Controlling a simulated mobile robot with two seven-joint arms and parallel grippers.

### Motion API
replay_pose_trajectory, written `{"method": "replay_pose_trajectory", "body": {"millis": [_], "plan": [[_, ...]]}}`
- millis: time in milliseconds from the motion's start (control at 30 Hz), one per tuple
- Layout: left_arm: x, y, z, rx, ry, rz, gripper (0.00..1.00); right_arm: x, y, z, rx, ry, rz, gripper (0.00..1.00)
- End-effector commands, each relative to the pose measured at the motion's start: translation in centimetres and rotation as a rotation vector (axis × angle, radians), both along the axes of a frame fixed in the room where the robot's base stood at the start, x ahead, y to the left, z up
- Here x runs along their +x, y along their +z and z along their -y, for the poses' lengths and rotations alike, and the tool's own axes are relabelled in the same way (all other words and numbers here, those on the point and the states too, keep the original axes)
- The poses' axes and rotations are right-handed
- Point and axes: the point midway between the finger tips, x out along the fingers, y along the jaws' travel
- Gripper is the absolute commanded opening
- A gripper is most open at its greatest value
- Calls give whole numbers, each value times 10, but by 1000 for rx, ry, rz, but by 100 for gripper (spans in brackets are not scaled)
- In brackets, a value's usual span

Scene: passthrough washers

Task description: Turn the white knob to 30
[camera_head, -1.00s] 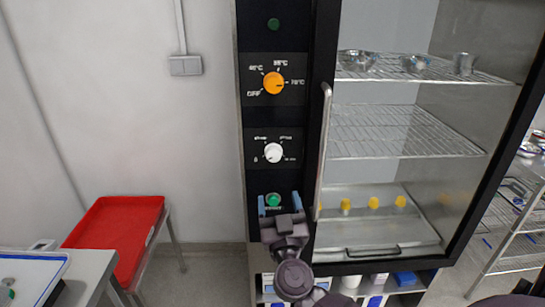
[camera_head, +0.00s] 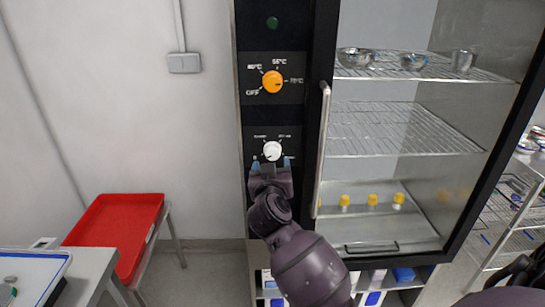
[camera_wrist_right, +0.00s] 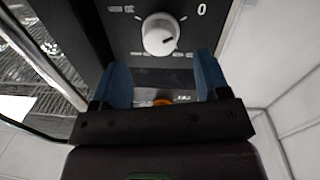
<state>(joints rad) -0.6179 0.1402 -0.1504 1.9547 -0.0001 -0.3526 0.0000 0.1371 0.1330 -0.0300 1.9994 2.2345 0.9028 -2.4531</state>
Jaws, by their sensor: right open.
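The white knob (camera_head: 272,151) is on the black control panel, below the orange knob (camera_head: 272,82). In the right wrist view the white knob (camera_wrist_right: 160,33) shows a short dark mark on its face, with a "0" label at its upper right. My right gripper (camera_head: 271,163) is open and empty, just below the knob in the head view. In the right wrist view its two blue fingers (camera_wrist_right: 164,72) stand apart, with the knob beyond the gap between them. The knob does not appear to be gripped. My left gripper is not in view.
A vertical door handle (camera_head: 322,140) stands right of the panel, close to my right gripper. The glass-fronted cabinet holds wire shelves (camera_head: 400,130) with metal bowls and yellow-capped bottles. A red tray (camera_head: 115,225) is at the lower left.

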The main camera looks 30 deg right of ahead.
Motion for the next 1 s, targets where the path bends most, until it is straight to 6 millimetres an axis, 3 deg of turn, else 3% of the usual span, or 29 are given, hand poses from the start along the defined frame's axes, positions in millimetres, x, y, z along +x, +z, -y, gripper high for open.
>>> {"method": "replay_pose_trajectory", "body": {"millis": [300,767,1000], "plan": [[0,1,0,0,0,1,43,36,0,26,0,0,0,69],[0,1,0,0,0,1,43,45,0,32,0,1,1,69],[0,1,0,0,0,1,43,44,0,32,-1,0,1,34]]}}
